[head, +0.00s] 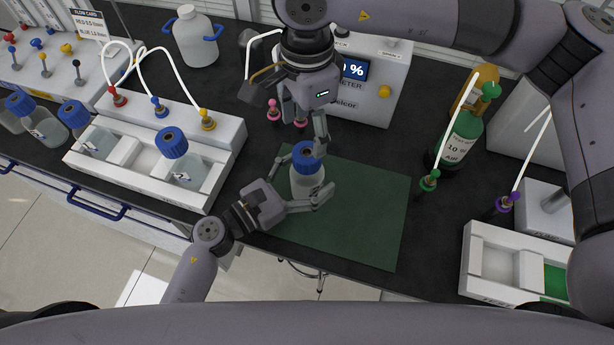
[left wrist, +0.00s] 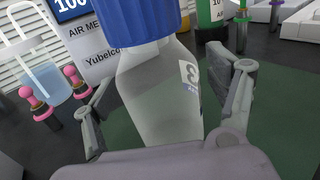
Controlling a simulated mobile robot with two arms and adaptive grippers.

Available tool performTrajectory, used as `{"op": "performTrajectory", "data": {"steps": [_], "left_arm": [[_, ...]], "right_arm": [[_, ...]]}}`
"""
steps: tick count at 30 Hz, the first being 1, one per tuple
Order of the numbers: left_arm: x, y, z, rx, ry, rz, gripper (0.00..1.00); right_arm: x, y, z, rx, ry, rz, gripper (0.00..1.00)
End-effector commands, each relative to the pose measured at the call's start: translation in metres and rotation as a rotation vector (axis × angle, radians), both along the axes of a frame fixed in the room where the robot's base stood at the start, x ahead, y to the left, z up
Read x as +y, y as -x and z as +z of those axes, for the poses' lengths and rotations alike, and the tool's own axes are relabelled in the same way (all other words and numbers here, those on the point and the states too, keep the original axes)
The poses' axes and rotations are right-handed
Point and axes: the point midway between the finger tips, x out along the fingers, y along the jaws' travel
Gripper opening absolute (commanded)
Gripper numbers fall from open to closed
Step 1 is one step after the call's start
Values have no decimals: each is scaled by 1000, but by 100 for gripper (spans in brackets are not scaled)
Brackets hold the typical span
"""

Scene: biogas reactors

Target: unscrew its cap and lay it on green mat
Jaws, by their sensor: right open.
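A clear bottle (head: 306,184) with a blue screw cap (head: 306,158) stands upright on the green mat (head: 365,215), near its upper left part. The cap sits on the bottle. My left gripper (head: 308,180) is low around the bottle, one finger on each side. In the left wrist view, the bottle (left wrist: 160,95) stands between the fingers with gaps on both sides, and the blue cap (left wrist: 140,18) is cut by the top edge. My right gripper (head: 316,143) points down just above the cap, open; one finger shows beside the cap, the other is mostly hidden.
An air meter (head: 365,85) stands behind the mat, with pink-topped fittings (head: 273,110) in front. A rack (head: 140,185) with blue-capped bottles is at left. A green bottle (head: 460,140) and a white tray (head: 490,285) are at right. The mat's right part is bare.

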Motion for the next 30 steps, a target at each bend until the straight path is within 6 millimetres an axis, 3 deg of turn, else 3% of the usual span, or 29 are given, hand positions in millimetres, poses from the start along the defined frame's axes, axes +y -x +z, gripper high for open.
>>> {"op": "performTrajectory", "data": {"steps": [30], "left_arm": [[1, 0, 0, 0, 0, 0, 10]], "right_arm": [[0, 0, 0, 0, 0, 0, 61]]}}
